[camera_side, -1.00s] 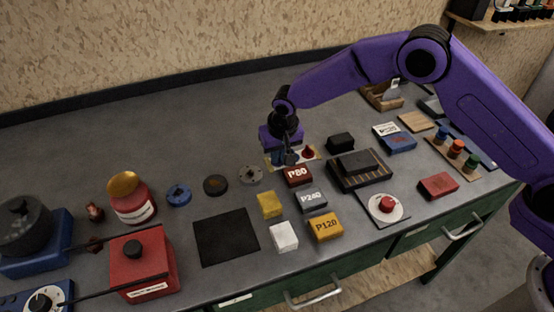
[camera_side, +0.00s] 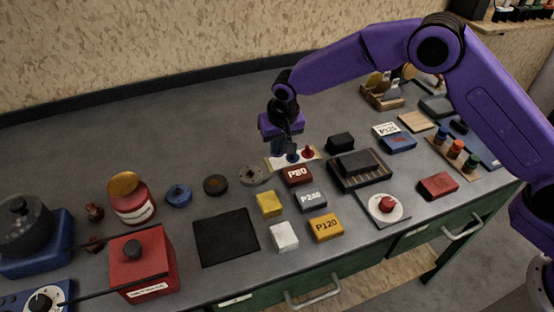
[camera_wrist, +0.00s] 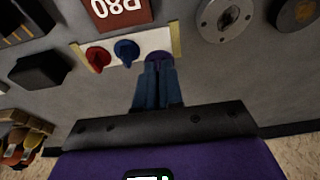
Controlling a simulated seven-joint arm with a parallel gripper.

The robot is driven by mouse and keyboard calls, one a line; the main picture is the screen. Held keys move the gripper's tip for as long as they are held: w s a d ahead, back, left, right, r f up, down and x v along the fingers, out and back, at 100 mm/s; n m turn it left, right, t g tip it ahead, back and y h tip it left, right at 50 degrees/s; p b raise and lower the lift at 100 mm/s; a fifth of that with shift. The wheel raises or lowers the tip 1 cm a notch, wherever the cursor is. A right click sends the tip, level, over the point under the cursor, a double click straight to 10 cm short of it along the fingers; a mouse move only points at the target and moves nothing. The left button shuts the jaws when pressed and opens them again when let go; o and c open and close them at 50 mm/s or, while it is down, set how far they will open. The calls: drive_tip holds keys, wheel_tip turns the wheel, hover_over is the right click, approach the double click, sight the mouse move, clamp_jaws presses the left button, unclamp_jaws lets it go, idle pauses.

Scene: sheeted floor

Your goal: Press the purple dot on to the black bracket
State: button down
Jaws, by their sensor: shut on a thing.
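My gripper (camera_side: 281,150) is above the left part of a pale strip (camera_side: 272,163) with yellow ends. In the wrist view its blue fingers (camera_wrist: 158,68) are shut on the purple dot (camera_wrist: 158,57), which is mostly hidden by the fingertips. A blue dot (camera_wrist: 126,51) and a red dot (camera_wrist: 98,58) sit on the strip beside it. The purple dot cannot be made out in the side view. A black block (camera_side: 340,142), possibly the bracket, stands right of the strip and shows in the wrist view too (camera_wrist: 42,68); I cannot tell for sure.
A slotted tray (camera_side: 374,178) with a dark block on it stands at right. P80 (camera_side: 297,175), P240 (camera_side: 311,199) and P120 (camera_side: 326,227) blocks lie in front. Round discs (camera_side: 215,185) lie to the left. The bench behind the strip is clear.

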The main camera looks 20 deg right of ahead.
drive_tip(key=shift+r, duration=0.45)
drive_tip(key=shift+r, duration=0.1)
drive_tip(key=shift+w+v, duration=0.2)
drive_tip(key=shift+v, duration=0.7)
drive_tip(key=shift+w+v, duration=0.25)
drive_tip(key=shift+v, duration=0.7)
drive_tip(key=shift+r, duration=0.1)
drive_tip(key=s+d+r, duration=0.1)
drive_tip(key=s+d, duration=0.4)
drive_tip(key=d, duration=0.3)
drive_tip(key=s+d+r, duration=0.2)
drive_tip(key=s+d, duration=0.3)
drive_tip(key=d, duration=0.4)
drive_tip(key=shift+d+r+m, duration=0.15)
drive_tip(key=shift+d+m, duration=0.15)
drive_tip(key=shift+m, duration=0.1)
drive_tip(key=shift+s, duration=0.1)
